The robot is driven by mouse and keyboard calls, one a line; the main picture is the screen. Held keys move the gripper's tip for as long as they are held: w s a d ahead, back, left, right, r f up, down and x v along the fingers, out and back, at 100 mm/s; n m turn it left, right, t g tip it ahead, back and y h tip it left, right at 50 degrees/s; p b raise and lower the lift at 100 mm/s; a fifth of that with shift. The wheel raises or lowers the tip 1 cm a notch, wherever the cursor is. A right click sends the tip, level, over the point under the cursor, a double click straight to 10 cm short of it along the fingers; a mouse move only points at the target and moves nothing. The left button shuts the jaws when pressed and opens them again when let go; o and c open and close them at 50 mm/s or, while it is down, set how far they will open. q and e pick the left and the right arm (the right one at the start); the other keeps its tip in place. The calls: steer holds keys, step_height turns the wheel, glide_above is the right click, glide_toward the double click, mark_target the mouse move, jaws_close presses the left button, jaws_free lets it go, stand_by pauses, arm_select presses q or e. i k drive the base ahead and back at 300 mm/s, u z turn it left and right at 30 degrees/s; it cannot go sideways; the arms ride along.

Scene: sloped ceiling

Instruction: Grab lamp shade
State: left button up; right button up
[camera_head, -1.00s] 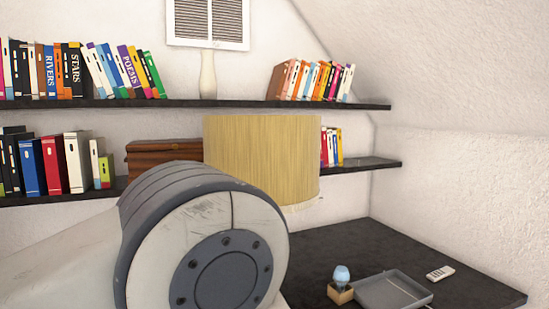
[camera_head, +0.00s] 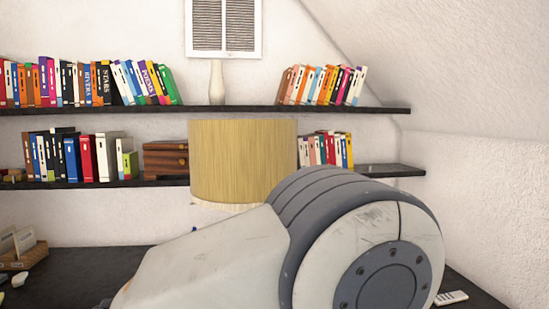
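The lamp shade (camera_head: 243,160) is a yellow-tan ribbed drum in the middle of the view, in front of the lower shelf. A pale rim shows under its lower edge. What holds it up is hidden behind a large white and grey link of my own arm, which fills the lower right and overlaps the shade's lower right edge slightly. Neither of my grippers shows in the view, so I cannot see whether either touches the shade.
Two dark wall shelves, upper (camera_head: 300,108) and lower (camera_head: 395,171), carry books. A white vase (camera_head: 217,82) stands on the upper one and a brown wooden box (camera_head: 165,159) on the lower.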

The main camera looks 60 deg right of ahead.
mark_target(235, 166)
steer(key=z, duration=1.2)
